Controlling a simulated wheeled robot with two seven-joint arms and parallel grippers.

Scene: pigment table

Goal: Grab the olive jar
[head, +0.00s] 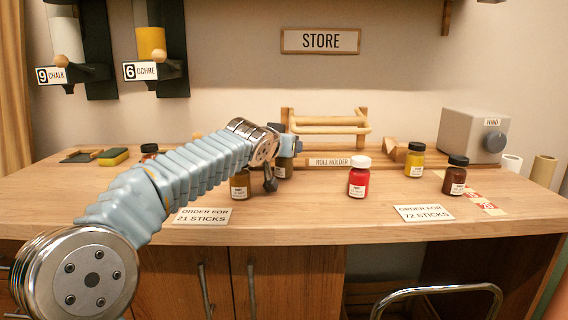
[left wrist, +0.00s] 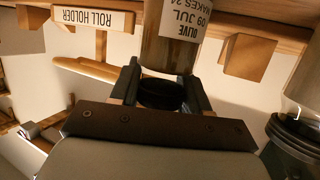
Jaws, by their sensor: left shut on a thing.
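The olive jar (left wrist: 170,48), with a white label reading OLIVE and a black lid, is between the fingers of my left gripper (left wrist: 160,88) in the left wrist view. The fingers are shut on it around the lid. In the head view my left gripper (head: 279,152) is over the middle of the table, and a jar with a white label (head: 284,170) shows just below it, partly covered. I cannot tell whether the olive jar still touches the table. My right gripper is not in view.
A brown-yellow jar (head: 240,186) stands close left of my gripper. A red jar (head: 359,180), a yellow jar (head: 414,160) and a dark brown jar (head: 455,178) stand to the right. The wooden roll holder (head: 330,128) is just behind. Order cards (head: 424,213) lie in front.

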